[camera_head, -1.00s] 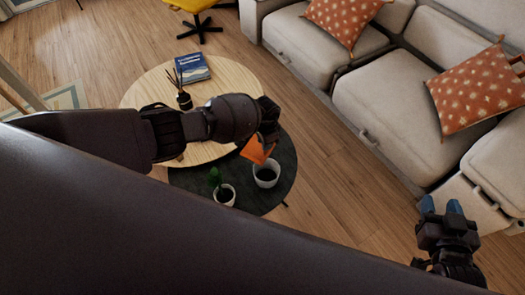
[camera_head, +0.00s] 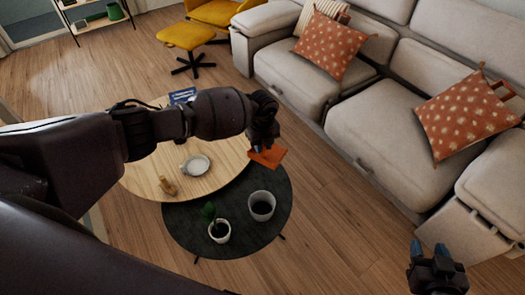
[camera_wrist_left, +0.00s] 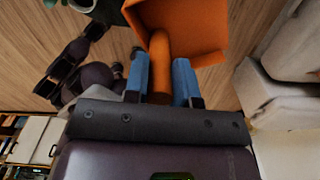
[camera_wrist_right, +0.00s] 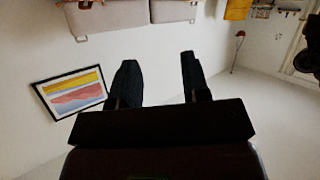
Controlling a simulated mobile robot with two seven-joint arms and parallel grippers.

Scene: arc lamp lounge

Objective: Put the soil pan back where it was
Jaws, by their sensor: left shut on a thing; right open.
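The soil pan (camera_head: 267,157) is orange. My left gripper (camera_head: 262,138) is shut on its handle and holds it above the edge where the wooden table and the dark table meet. In the left wrist view the soil pan (camera_wrist_left: 190,28) shows with its handle between the two blue fingers of the gripper (camera_wrist_left: 160,80). My right gripper (camera_head: 431,252) is open and empty at the lower right, near the sofa's end. In the right wrist view nothing is between its fingers (camera_wrist_right: 158,80).
The dark round table (camera_head: 190,236) bears a white pot (camera_head: 262,206) of dark soil and a small potted plant (camera_head: 219,230). The pale wooden table (camera_head: 225,178) bears a white dish (camera_head: 196,165), a small wooden object (camera_head: 167,186) and a blue book (camera_head: 182,96). The sofa (camera_head: 375,120) stands at right.

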